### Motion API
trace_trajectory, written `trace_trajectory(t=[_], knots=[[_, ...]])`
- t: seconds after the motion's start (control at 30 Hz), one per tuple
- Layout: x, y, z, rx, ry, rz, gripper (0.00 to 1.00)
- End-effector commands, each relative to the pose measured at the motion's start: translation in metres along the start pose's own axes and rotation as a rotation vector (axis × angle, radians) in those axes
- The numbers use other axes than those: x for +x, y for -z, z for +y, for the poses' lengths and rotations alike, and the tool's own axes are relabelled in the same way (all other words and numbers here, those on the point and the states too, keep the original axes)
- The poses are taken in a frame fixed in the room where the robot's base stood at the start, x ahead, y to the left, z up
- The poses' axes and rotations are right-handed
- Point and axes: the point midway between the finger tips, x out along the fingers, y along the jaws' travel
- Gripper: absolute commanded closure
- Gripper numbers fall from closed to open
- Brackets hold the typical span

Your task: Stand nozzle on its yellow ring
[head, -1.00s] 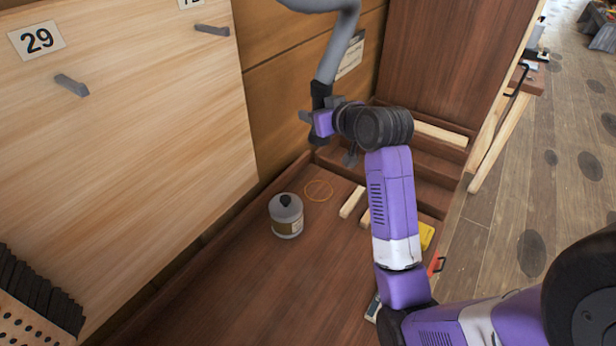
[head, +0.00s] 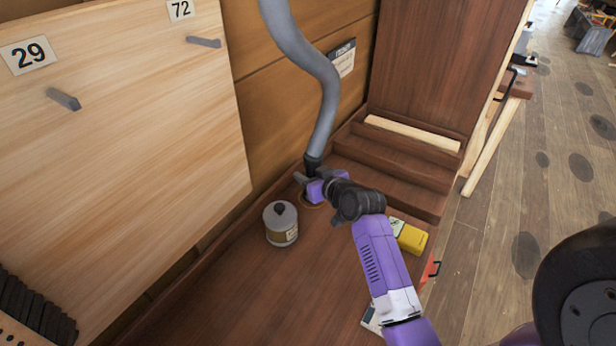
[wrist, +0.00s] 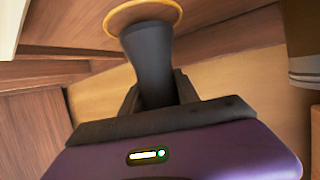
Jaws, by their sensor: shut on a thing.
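The nozzle (head: 313,161) is the dark end of a grey hose that hangs from above. In the head view the ring (head: 307,205) is a thin outline on the boards, partly hidden by my gripper. The nozzle looks roughly upright and centred over the ring. I cannot tell whether it touches the boards.
A grey canister (head: 281,224) with a dark cap stands close by at the left of the ring. A yellow box (head: 412,239) lies right of my arm. Wooden steps (head: 400,170) rise behind, and a panelled wall (head: 285,100) is close at the back left.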

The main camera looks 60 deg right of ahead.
Motion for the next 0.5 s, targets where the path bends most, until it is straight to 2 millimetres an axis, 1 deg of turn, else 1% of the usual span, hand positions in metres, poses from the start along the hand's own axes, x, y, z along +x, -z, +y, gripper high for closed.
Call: trace_trajectory(t=[0.1, 0.37, 0.47, 0.5], knots=[[0.003, -0.0069, 0.0005, 0.001, -0.001, 0.002, 1.0], [0.0034, -0.0074, 0.0003, 0.0, -0.001, 0.003, 1.0], [0.0047, -0.0105, 0.0001, 0.0, -0.001, 0.003, 1.0], [0.0048, -0.0113, 0.0, 0.0, 0.0, 0.001, 0.61]])
